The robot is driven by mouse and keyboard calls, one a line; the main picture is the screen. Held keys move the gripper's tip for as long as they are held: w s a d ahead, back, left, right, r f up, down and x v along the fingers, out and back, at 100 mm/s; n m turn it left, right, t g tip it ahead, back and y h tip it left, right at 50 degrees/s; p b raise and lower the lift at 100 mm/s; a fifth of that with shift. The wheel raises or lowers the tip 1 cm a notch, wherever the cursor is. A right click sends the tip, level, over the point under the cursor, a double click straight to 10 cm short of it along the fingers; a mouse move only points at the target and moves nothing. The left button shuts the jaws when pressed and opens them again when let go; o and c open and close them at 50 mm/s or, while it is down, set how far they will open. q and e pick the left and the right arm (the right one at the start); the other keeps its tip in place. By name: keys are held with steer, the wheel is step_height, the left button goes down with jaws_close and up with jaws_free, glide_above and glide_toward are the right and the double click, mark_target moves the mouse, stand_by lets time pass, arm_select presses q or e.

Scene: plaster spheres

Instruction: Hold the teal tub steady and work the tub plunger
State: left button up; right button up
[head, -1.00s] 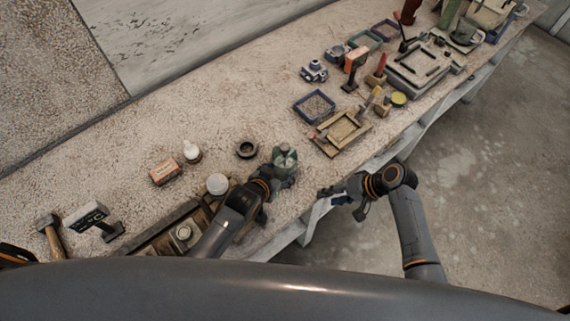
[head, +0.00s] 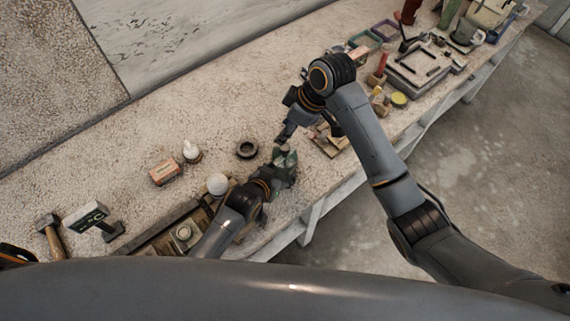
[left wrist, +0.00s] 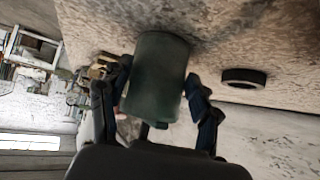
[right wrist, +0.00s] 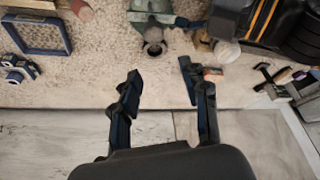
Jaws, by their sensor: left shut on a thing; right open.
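The teal tub (head: 289,171) stands on the bench near its front edge, and its dark green side fills the middle of the left wrist view (left wrist: 157,78). My left gripper (head: 274,180) is shut around the tub, with one finger on each side. My right gripper (head: 283,136) is open and empty, just behind and above the tub in the head view. In the right wrist view its fingers (right wrist: 160,73) are spread, with the tub's grey plunger top (right wrist: 153,37) beyond the gap and apart from both fingertips. The plunger's height is hard to tell.
A dark ring (head: 246,149) lies left of the right gripper.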

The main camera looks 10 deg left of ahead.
mark_target(288, 147)
step_height(288, 147, down, 9)
steer(key=shift+f, duration=0.15)
stand_by(0.4)
steer(key=shift+c, duration=0.2)
jaws_close()
